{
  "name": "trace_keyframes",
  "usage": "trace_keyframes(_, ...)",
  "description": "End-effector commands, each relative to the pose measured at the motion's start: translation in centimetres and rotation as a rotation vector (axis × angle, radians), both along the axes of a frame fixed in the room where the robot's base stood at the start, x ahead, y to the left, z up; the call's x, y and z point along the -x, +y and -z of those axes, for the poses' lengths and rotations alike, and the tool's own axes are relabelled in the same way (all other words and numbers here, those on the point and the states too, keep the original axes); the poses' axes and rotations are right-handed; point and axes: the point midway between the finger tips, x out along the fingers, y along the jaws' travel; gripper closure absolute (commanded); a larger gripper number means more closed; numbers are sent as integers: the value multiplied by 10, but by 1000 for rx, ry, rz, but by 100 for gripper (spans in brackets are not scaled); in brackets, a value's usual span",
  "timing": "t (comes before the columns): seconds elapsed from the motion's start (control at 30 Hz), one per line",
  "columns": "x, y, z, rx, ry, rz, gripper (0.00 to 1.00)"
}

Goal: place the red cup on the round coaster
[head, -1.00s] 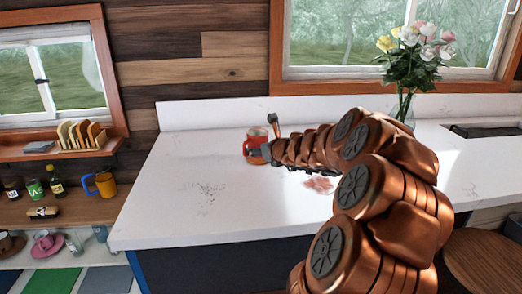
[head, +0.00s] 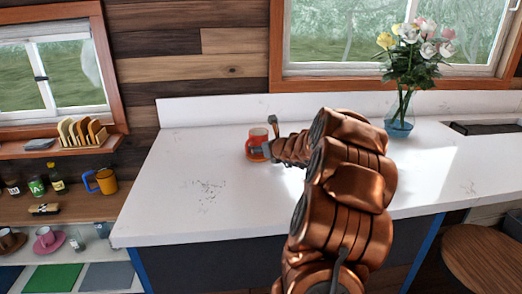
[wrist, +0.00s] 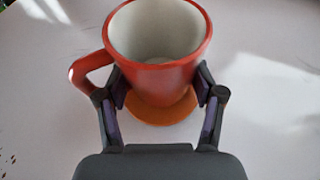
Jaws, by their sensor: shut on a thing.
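The red cup (head: 258,137) is upright at the back left part of the white counter, with its handle to the left in the wrist view (wrist: 155,72). Its inside is pale and looks empty. The round orange coaster (wrist: 165,113) shows beneath the cup, its near part sticking out between my fingers; in the head view a little of the coaster (head: 254,157) shows too. My gripper (wrist: 160,82) is shut on the cup, one finger on each side. I cannot tell whether the cup's base touches the coaster, as the contact is hidden.
The white counter (head: 200,165) is clear around the cup, apart from dark specks. A glass vase of flowers (head: 398,122) stands farther right. At the left, a wooden shelf holds an orange mug (head: 105,181) and bottles. A wooden stool (head: 490,262) is at the lower right.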

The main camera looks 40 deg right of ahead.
Motion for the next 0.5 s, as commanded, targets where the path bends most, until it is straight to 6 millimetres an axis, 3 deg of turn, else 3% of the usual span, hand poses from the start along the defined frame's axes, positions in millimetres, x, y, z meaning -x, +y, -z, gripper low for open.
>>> trace_keyframes(0.43,0,0,6,1,-1,0,75)
trace_keyframes(0.47,0,0,5,1,0,1,29)
trace_keyframes(0.5,0,0,5,1,0,1,25)
